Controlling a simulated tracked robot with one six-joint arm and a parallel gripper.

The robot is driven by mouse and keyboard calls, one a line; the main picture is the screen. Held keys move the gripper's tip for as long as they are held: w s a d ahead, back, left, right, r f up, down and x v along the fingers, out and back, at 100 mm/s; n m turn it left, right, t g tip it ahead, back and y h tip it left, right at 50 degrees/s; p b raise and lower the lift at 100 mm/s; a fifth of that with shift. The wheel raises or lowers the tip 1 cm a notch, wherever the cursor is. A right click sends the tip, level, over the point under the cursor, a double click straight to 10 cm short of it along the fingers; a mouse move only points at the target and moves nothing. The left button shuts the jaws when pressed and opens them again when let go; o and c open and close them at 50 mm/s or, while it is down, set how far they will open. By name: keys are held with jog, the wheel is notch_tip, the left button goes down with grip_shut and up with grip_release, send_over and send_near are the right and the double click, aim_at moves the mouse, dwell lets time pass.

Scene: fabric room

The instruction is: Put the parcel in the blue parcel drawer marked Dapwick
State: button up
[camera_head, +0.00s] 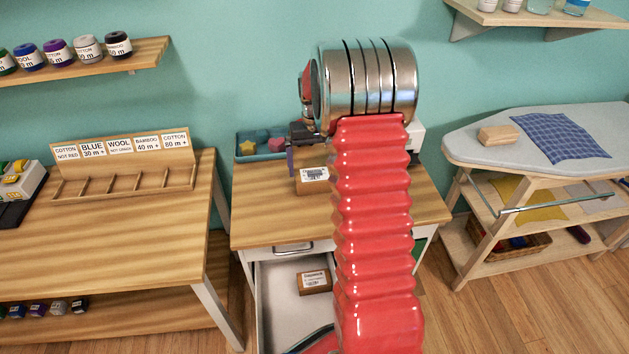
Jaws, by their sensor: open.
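A small brown parcel (312,187) with a white label lies on the wooden top of the middle cabinet (275,205). My gripper (305,155) is open, just above and behind this parcel in the picture. The arm hides part of it, and I cannot tell whether it touches the parcel. Below, a pale drawer (277,285) is pulled open. A second brown labelled box (314,282) lies inside it. The labels are too small to read surely. I see no drawer that is clearly blue or marked Dapwick; the arm covers much of the cabinet front.
A blue tray (243,157) with a yellow star and a pink piece sits at the cabinet's back left. A wooden table (130,235) with a labelled rack (125,180) stands left. An ironing board (470,145) with a tan block and blue cloth stands right.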

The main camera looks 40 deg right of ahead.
aim_at(314, 174)
notch_tip(314, 174, down, 5)
jog(key=shift+w+f, duration=0.1)
jog(key=shift+w, duration=0.05)
jog(key=shift+c, duration=0.6)
jog(key=c, duration=0.8)
jog(key=shift+r, duration=0.2)
notch_tip(314, 174, up, 10)
jog(key=shift+f, duration=0.1)
dwell(0.5)
